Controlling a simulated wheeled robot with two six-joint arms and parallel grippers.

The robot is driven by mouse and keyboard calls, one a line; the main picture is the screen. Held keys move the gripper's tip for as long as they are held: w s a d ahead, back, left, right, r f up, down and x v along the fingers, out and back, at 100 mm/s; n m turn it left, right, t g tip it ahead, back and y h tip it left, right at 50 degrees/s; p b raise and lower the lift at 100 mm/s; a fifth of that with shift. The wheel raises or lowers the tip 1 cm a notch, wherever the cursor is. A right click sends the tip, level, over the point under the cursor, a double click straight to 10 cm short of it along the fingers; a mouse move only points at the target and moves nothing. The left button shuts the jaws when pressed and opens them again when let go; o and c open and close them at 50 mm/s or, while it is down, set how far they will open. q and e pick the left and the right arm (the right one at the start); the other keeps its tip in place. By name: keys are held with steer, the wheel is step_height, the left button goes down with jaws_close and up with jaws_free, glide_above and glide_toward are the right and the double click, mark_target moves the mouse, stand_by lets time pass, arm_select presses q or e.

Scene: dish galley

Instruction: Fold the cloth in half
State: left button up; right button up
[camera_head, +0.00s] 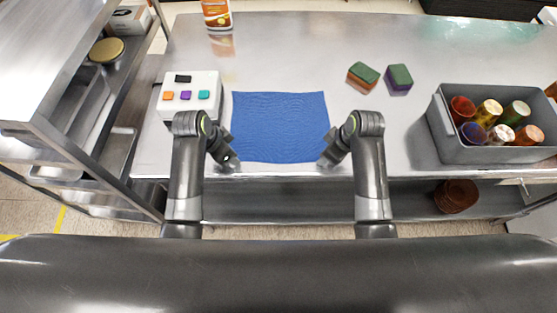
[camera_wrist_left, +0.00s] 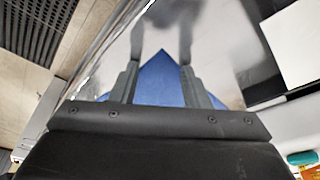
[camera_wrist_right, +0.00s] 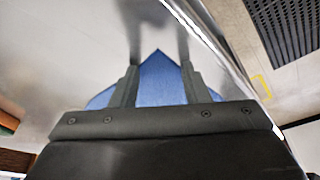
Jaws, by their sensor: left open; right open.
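A blue cloth (camera_head: 280,125) lies flat and spread out on the steel counter. My left gripper (camera_head: 228,160) is at its near left corner, and my right gripper (camera_head: 326,162) is at its near right corner. In the left wrist view a corner of the cloth (camera_wrist_left: 162,75) shows between the two open fingers. In the right wrist view the other near corner (camera_wrist_right: 160,75) shows between the open fingers in the same way. Neither gripper is closed on the cloth.
A white box with coloured buttons (camera_head: 190,97) stands left of the cloth. Two sponges (camera_head: 362,77) (camera_head: 399,79) lie behind it to the right. A grey bin (camera_head: 470,152) of cups stands at the right. An orange-labelled bottle (camera_head: 217,14) stands at the back. A metal rack (camera_head: 40,130) is at the left.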

arm_select(q)
steer(key=shift+c, duration=0.5)
arm_select(e)
steer(key=shift+c, duration=0.5)
arm_select(q)
jaws_close()
arm_select(e)
steer(key=shift+s+f, duration=0.1)
jaws_close()
arm_select(q)
steer(key=shift+r, duration=0.1)
